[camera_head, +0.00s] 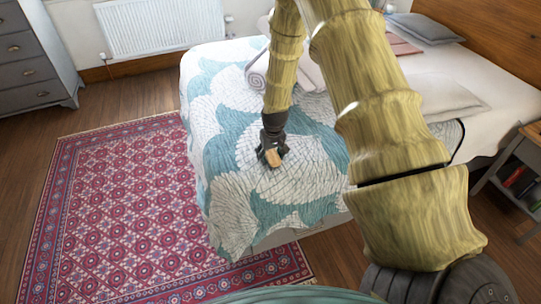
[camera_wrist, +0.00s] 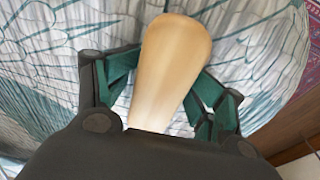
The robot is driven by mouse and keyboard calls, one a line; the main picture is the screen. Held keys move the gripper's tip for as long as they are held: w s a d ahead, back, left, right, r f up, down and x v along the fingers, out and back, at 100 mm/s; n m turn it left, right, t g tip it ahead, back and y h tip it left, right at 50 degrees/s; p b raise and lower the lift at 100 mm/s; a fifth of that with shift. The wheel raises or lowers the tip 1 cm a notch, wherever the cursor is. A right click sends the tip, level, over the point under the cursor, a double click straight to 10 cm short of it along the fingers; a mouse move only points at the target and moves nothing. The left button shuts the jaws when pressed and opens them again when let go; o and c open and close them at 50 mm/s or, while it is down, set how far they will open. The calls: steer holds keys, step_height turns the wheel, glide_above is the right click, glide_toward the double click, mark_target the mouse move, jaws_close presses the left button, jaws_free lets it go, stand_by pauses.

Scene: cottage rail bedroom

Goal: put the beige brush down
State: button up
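The beige brush (camera_wrist: 170,70) shows in the wrist view as a smooth, rounded tan piece between the two fingers of my gripper (camera_wrist: 165,85). The fingers rest against its sides, and its lower end is hidden by the gripper body. In the head view, my gripper (camera_head: 270,152) is over the bed, with the small tan brush (camera_head: 273,158) at its tip. The patterned teal and white bedspread (camera_head: 225,165) lies below. I cannot tell whether the brush touches the bedspread.
The bed carries a rolled blanket (camera_head: 258,72) and pillows (camera_head: 445,97) toward the back. A patterned red rug (camera_head: 115,200) lies left of the bed. A grey drawer chest (camera_head: 35,60) stands far left, a nightstand (camera_head: 520,170) at right. Bedspread around the gripper is clear.

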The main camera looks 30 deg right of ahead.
mark_target(273, 155)
steer(key=shift+s+f, duration=0.15)
steer(key=shift+d+r, duration=0.1)
steer(key=shift+r, duration=0.7)
step_height(273, 155, up, 12)
steer(key=s+b, duration=0.1)
steer(key=shift+s+a+f, duration=0.2)
steer(key=shift+s, duration=0.05)
